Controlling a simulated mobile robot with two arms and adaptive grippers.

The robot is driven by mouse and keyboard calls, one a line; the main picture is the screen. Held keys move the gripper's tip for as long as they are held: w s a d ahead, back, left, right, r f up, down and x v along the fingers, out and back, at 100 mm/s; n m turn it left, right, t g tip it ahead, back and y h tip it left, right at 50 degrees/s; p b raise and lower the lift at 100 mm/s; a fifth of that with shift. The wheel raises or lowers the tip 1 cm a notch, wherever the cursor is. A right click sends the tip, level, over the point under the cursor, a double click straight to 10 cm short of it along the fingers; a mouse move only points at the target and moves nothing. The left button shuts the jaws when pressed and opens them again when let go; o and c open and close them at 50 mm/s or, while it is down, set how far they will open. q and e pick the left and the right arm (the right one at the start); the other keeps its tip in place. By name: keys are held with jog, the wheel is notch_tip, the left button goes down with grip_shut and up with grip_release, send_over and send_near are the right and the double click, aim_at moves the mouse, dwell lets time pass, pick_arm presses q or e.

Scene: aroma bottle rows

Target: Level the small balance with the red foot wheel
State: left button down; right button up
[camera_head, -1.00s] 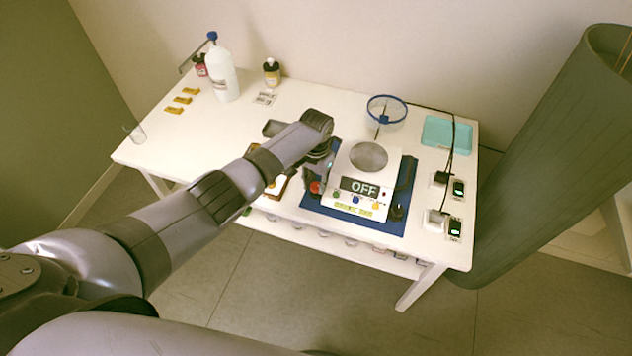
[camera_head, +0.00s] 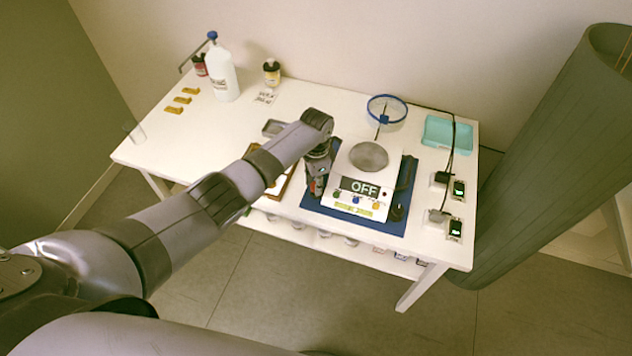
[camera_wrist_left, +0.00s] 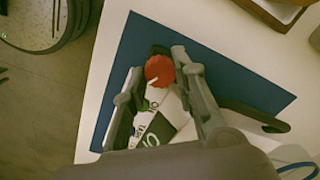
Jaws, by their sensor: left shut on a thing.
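The small balance (camera_head: 344,202) is white with a round grey pan (camera_head: 368,156) and a display reading OFF (camera_head: 360,187). It stands on a blue mat (camera_head: 385,226) near the front of the table. The red foot wheel (camera_wrist_left: 159,70) shows in the left wrist view at the balance's corner, with a pale mark on it. My left gripper (camera_head: 315,192) points down at the balance's front left corner. In the wrist view its fingers (camera_wrist_left: 160,78) stand on both sides of the wheel and are shut on it. My right gripper is not in view.
A ring on a stand (camera_head: 387,109) and a teal tray (camera_head: 447,134) are behind and right of the balance. Small devices with cables (camera_head: 456,190) lie at the right edge. A white bottle (camera_head: 222,75) stands back left. The table's left part is mostly clear.

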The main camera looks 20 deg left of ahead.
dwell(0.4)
pick_arm(q)
jog(key=c, duration=1.3)
grip_release()
jog(key=shift+r, duration=0.1)
notch_tip(320, 180, up, 12)
